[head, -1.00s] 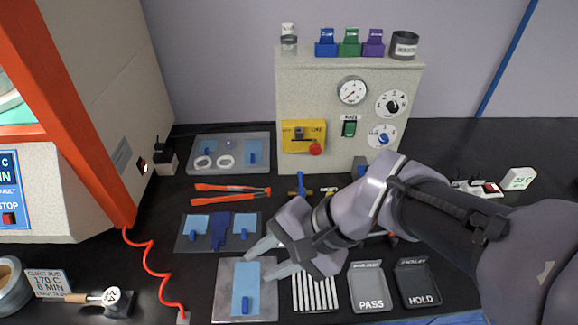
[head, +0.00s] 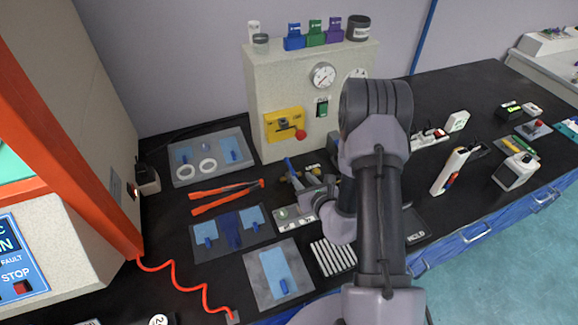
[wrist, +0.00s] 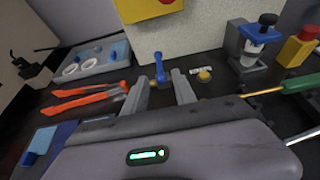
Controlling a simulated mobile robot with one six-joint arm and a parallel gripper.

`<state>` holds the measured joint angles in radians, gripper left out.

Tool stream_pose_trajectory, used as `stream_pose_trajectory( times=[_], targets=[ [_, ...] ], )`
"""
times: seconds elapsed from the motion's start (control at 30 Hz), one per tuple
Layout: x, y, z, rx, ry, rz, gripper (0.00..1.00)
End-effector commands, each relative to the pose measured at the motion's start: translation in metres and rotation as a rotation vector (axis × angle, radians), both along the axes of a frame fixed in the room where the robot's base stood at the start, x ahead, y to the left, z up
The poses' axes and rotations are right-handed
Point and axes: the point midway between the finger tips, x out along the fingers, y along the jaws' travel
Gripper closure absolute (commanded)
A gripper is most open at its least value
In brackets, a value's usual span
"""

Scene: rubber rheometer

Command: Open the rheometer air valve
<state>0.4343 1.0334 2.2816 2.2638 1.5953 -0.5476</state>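The air valve is a small brass fitting (head: 286,178) with an upright blue handle (head: 291,169), on the black bench in front of the beige gauge panel (head: 258,105). In the wrist view the blue handle (wrist: 160,69) stands in line with the gap between my fingertips. My gripper (wrist: 159,77) is open, one finger to each side of the handle; I cannot tell whether either touches it. In the head view my gripper (head: 305,183) is just right of the handle, and my arm hides part of the valve area.
Orange-handled tongs (head: 226,196) lie left of the valve, with a grey tray (head: 183,178) behind them. A yellow box with a red knob (head: 284,125) is on the panel. In the wrist view a blue-capped bottle in a holder (wrist: 254,45) stands to the right.

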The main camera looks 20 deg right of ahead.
Motion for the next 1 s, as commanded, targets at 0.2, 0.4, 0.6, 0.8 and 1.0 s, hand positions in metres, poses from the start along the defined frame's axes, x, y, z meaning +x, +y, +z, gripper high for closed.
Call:
stream_pose_trajectory(
  times=[0.2, 0.4, 0.6, 0.8, 1.0],
  targets=[
    [0.050, 0.001, -0.023, -0.001, -0.002, 0.005, 0.67],
    [0.086, 0.001, -0.037, 0.000, 0.000, 0.004, 0.67],
    [0.103, 0.001, -0.043, 0.000, 0.000, 0.004, 0.67],
    [0.105, 0.000, -0.043, 0.000, 0.000, 0.003, 0.67],
    [0.105, 0.001, -0.043, 0.000, 0.000, 0.003, 0.91]
  ],
)
